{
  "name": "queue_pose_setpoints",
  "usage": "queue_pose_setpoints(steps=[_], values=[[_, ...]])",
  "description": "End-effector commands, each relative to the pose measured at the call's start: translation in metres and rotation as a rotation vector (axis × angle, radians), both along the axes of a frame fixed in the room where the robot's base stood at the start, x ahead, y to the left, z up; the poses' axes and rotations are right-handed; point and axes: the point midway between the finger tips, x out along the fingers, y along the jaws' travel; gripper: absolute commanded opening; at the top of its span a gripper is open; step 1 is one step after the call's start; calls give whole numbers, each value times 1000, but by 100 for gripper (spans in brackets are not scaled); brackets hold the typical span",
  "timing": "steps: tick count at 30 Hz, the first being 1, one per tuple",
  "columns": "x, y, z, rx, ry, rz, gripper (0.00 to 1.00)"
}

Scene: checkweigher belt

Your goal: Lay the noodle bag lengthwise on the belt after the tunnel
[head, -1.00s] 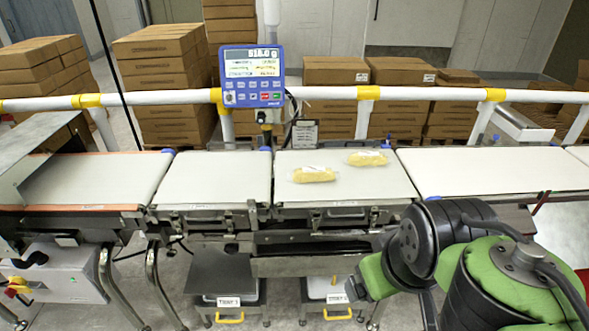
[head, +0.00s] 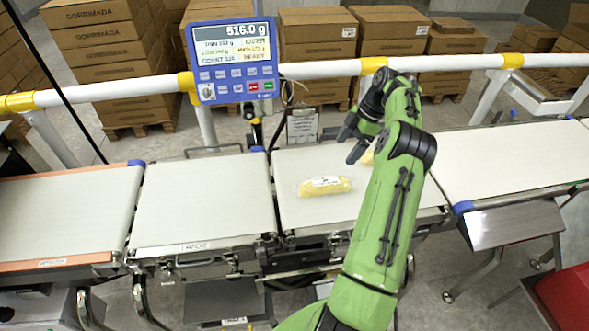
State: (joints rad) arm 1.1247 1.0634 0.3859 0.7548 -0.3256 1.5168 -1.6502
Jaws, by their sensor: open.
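Two yellow noodle bags lie on the white weighing belt (head: 291,218) under the display. The nearer noodle bag (head: 325,187), with a white label, lies flat and in full view, its long side running roughly left to right. The farther noodle bag (head: 367,158) is mostly hidden behind my arm and gripper; only a small yellow part shows. My gripper (head: 349,143) is open, with its dark fingers pointing left and down above the weighing belt, close to the farther bag. I cannot tell if it touches it. No tunnel shows in the current view.
A blue display (head: 236,60) reads 516.0 g and OVER. Left of the weighing belt are a bare white belt (head: 190,205) and another with an orange edge (head: 60,220). The right belt (head: 510,160) is bare. A white rail (head: 330,68) and stacked cartons stand behind.

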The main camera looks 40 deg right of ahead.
Motion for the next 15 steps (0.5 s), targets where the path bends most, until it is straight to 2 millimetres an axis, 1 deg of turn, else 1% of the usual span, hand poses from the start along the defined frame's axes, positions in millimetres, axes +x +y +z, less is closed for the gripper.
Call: queue_pose_setpoints(steps=[1, 3, 5, 6, 12, 15], values=[[-3, -4, -4, 4, -5, 1, 89], [-3, -3, -12, 4, -8, 7, 89], [0, 2, -25, 6, -7, 8, 89], [1, 6, -35, 6, -4, 8, 89], [11, 23, -81, 6, -4, 8, 89], [14, 29, -96, 5, -7, 6, 89]])
